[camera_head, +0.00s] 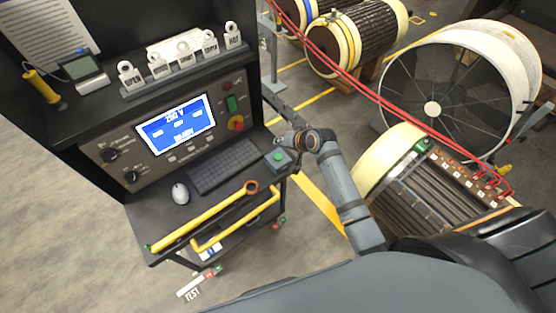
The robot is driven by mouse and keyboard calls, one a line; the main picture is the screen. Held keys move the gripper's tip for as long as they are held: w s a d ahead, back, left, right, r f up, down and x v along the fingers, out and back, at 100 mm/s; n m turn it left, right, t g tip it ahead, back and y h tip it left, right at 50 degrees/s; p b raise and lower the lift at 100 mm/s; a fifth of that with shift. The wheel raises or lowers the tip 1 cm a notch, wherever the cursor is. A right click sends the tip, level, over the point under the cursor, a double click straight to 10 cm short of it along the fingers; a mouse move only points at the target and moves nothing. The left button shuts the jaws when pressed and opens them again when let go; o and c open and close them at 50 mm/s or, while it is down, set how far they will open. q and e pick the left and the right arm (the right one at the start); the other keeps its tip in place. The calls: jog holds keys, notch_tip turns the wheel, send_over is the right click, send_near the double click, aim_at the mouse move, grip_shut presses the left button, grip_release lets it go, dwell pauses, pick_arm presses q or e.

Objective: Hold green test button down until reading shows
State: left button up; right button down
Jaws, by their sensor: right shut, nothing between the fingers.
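The green test button (279,156) sits on top of a small grey box (283,164) at the right end of the console shelf. My right gripper (279,142) is shut and empty, just behind and above the button in the picture. The green top shows uncovered, and I see no clear contact; the exact gap is hard to judge. The blue screen (177,124) on the console shows white text that seems to read 250 V at the top and READY at the bottom. My left gripper is not in view.
Tags (184,53) stand on the console top. A wound rotor (425,180) and red cables (385,101) are right of my right arm.

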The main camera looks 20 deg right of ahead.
aim_at(280, 157)
notch_tip(280, 157, down, 5)
jog(key=b, duration=0.3)
pick_arm(q)
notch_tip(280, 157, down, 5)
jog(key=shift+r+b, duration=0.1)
jog(key=shift+b, duration=0.3)
pick_arm(e)
jog(key=shift+f, duration=0.35)
jog(key=shift+f, duration=0.1)
jog(key=shift+f, duration=0.3)
dwell(0.3)
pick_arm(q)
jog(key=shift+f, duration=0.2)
pick_arm(e)
jog(key=shift+f, duration=0.4)
dwell(1.2)
dwell(3.1)
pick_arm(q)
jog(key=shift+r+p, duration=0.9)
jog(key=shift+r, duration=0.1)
pick_arm(e)
jog(key=shift+r, duration=0.85)
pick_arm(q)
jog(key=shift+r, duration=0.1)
pick_arm(e)
jog(key=shift+r, duration=0.1)
